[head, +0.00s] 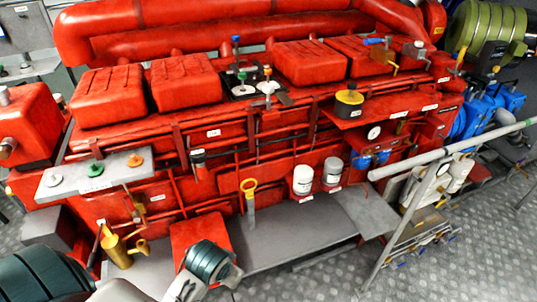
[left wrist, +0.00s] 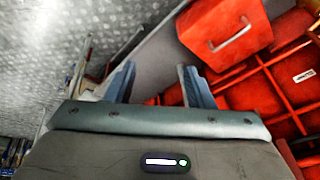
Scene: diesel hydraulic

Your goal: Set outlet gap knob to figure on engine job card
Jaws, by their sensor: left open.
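I cannot tell for sure which part is the outlet gap knob. A grey plate (head: 75,190) at the left carries a white knob (head: 53,179), a green knob (head: 95,170) and an orange knob (head: 135,160). Small white labels show on the engine, too small to read, and I cannot pick out the job card. My left gripper (left wrist: 158,86) is open and empty in the left wrist view, fingers apart, near a red box with a handle (left wrist: 225,32). My right gripper is not in view.
The red engine (head: 230,130) fills the middle. A grey step (head: 290,240) runs along its front, with a red box (head: 200,238) and a yellow oil can (head: 118,250) at its left. A grey handrail (head: 415,190) stands at the right. The chequered floor in front is open.

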